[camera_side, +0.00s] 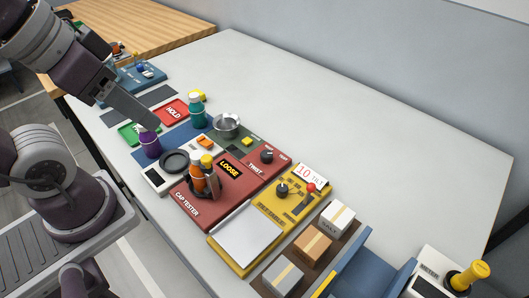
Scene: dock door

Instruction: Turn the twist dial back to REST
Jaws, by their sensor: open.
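The twist dial (267,156) is a small black knob on the red cap tester (186,208), beside the printed word TWIST. Small lettering sits around it, and I cannot read where its pointer stands. The tester's display (230,168) reads LOOSE in yellow. An orange bottle (197,180) stands in the tester's dark holder. My gripper (150,124) comes in from the upper left, well to the left of the dial and apart from it. It is open, its tip just above a purple bottle (151,146); the gap between its fingers is hard to see.
A yellow device (262,218) with another black knob (282,189) and a red-topped lever stands right of the tester. The table's back right (400,150) is clear.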

